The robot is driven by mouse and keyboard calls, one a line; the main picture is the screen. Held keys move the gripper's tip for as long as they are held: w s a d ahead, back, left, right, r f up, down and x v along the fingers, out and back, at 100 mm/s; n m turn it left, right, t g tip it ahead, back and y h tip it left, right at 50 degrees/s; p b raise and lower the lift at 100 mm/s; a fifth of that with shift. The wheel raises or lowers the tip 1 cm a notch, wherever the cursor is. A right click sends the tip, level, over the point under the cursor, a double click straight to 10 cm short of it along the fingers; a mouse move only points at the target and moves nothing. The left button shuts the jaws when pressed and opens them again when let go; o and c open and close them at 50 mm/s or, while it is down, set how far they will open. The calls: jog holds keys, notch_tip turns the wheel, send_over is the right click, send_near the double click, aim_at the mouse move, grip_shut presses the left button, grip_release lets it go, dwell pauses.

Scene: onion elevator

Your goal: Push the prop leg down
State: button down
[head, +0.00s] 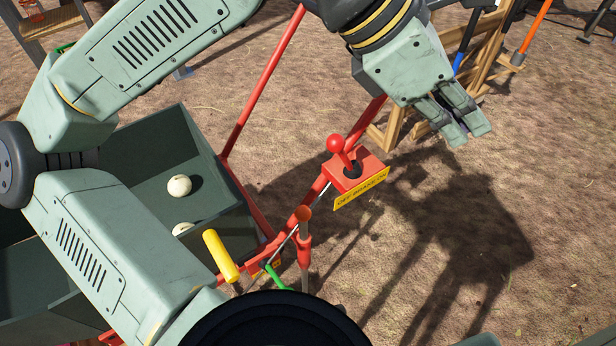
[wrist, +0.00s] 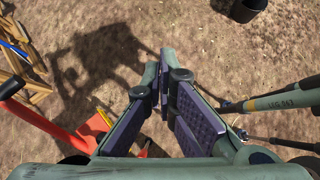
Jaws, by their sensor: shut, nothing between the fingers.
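My gripper (head: 471,136) hangs over bare ground at the upper right in the head view, its fingers together and empty. In the wrist view my gripper (wrist: 159,66) points at open soil. In the wrist view, a grey-green tube with a yellow band and lettering (wrist: 275,101) lies at the right.
A yellow handle (head: 220,255) is near the green hopper (head: 215,205), which holds pale onions (head: 179,185). A wooden frame (head: 480,65) stands at upper right. Ground at right is clear.

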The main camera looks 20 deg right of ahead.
jog(key=shift+s+d+r+g+h, duration=0.25)
jog(key=shift+s+r+h, duration=0.2)
jog(key=shift+r, duration=0.35)
jog(key=shift+s+d+r+g+h, duration=0.1)
jog(key=shift+s+r+g+h, duration=0.2)
jog(key=shift+s+r, duration=0.35)
jog(key=shift+w+r, duration=0.1)
jog(key=shift+w, duration=0.05)
